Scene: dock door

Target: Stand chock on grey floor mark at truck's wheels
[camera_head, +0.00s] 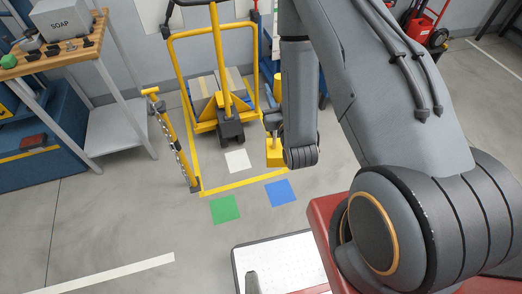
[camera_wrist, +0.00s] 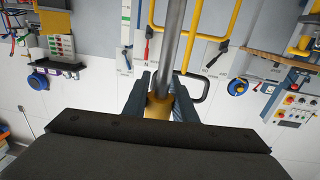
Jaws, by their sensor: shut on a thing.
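The yellow pallet truck (camera_head: 221,105) stands with its dark wheels (camera_head: 231,131) just behind a pale, near-white square floor mark (camera_head: 237,161), which is bare. My gripper (camera_wrist: 160,95) is shut on a yellow piece (camera_wrist: 158,109) with a grey rod (camera_wrist: 171,45) running from it; this appears to be the chock's handle. In the head view a yellow block (camera_head: 274,152), seemingly the chock's foot, shows to the right of the pale mark. I cannot tell whether the block touches the floor.
A green mark (camera_head: 224,208) and a blue mark (camera_head: 279,193) lie nearer me. A yellow post with a chain (camera_head: 172,137) stands left of the truck. A wooden-topped bench (camera_head: 50,60) is at far left. Floor around the marks is clear.

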